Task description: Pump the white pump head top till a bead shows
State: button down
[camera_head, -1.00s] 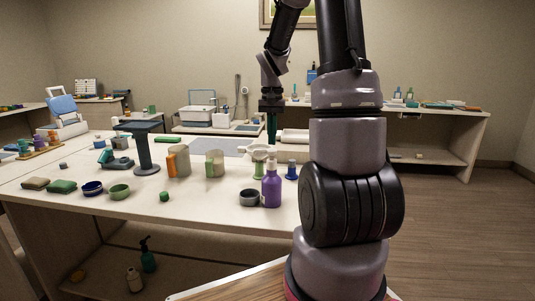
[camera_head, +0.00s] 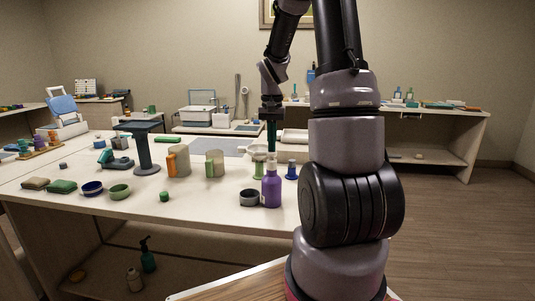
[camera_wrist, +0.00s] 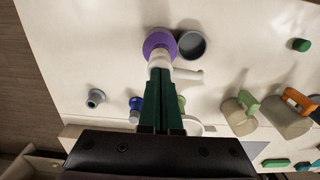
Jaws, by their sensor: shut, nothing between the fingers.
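The purple pump bottle (camera_head: 271,189) stands upright near the front edge of the table, and its purple body (camera_wrist: 158,41) also shows at the top of the wrist view. Its white pump head (camera_wrist: 160,57) has a spout (camera_wrist: 188,75) pointing right in the wrist view. My gripper (camera_head: 271,151) points down directly over the pump head, with its dark green fingers shut and empty. In the wrist view the fingertips (camera_wrist: 160,69) overlap the pump head and partly hide it. I cannot tell whether they touch it. No bead is visible at the spout.
A dark grey bowl (camera_head: 249,197) stands close left of the bottle, and a blue spool-like piece (camera_head: 292,170) stands behind it to the right. Two mugs (camera_head: 179,161) (camera_head: 215,163) stand further left.

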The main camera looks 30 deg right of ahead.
jog(key=shift+f, duration=0.35)
jog(key=shift+r, duration=1.5)
jog(key=shift+r, duration=0.1)
notch_tip(320, 180, up, 6)
jog(key=shift+f, duration=0.1)
dwell(0.3)
